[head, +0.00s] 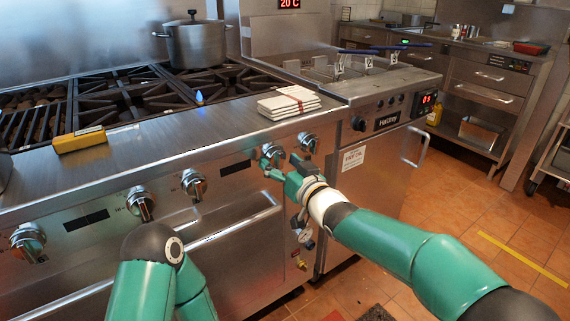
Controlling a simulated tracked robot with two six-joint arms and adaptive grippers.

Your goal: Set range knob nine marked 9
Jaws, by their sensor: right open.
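A row of silver range knobs runs along the steel front panel. From the left they are one knob (27,241), a second (140,203), a third (194,184), a fourth (272,152) and a last one (308,142) at the right end. I cannot read a 9 by any of them. My right gripper (281,167) is open in front of the two rightmost knobs, closest to the fourth, and partly covers the panel below them. I cannot tell whether it touches a knob. My left arm shows at the bottom; its gripper is out of view.
A steel pot (194,45) stands on the black burner grates. A yellow box (80,140) and a folded white cloth stack (289,105) lie on the front ledge. A fryer (380,90) adjoins the range at right. The oven handle (225,222) juts out below the knobs.

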